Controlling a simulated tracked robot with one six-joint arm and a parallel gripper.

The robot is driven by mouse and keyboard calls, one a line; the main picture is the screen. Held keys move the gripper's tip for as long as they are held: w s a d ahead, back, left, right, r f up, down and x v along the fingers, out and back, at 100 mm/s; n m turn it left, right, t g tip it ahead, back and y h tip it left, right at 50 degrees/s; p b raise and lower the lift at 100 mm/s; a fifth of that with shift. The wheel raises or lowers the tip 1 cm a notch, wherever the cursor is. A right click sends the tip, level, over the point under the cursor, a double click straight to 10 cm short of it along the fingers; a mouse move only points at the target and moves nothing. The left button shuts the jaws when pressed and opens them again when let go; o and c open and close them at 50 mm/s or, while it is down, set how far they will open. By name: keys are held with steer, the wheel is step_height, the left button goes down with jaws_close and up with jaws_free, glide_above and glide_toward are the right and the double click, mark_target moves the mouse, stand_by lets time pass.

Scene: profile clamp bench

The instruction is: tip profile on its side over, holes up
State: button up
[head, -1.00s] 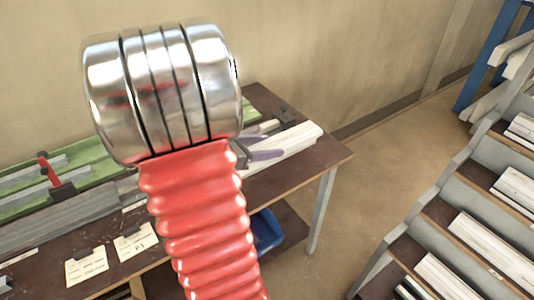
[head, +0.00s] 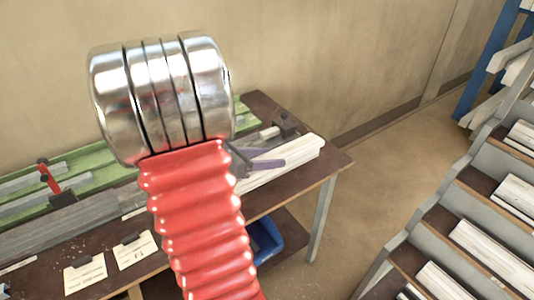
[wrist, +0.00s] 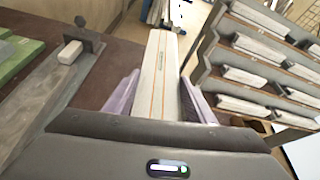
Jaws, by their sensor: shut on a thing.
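The profile is a long white bar (head: 300,154) with its far end near the right end of the bench. In the wrist view the profile (wrist: 158,75) runs away from me, its face carrying two thin orange lines and small print. No holes show on that face. My gripper (head: 266,164) has purple fingers, one on each side of the profile; in the wrist view my gripper (wrist: 160,98) is shut on it. The near part of the profile is hidden by the gripper body and, in the head view, by my red arm.
A grey rail (wrist: 62,95) with a dark clamp and a small white block (wrist: 70,52) lies to the left. Green fixtures (head: 95,158) stand at the back of the dark bench (head: 335,160). Paper cards (head: 135,251) lie in front. A rack of white bars (head: 450,205) stands at right, across clear floor.

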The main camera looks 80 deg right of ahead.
steer(key=shift+s+a+f+n+g+y, duration=0.15)
steer(key=shift+f+n+g+y, duration=0.1)
steer(key=shift+f+n, duration=0.2)
steer(key=shift+s+a+f+n+g+y, duration=0.15)
steer(key=shift+f+n+g, duration=0.1)
steer(key=shift+f+n, duration=0.15)
steer(key=shift+w+d+f, duration=0.1)
steer(key=w+d+f+n+g+y, duration=0.1)
steer(key=w+d+f+n+g, duration=0.1)
steer(key=n, duration=0.1)
steer(key=shift+w, duration=0.2)
steer(key=shift+d+f, duration=0.1)
steer(key=shift+f, duration=2)
steer(key=o, duration=1.5)
steer(key=shift+w, duration=0.1)
steer(key=shift+v, duration=3.45)
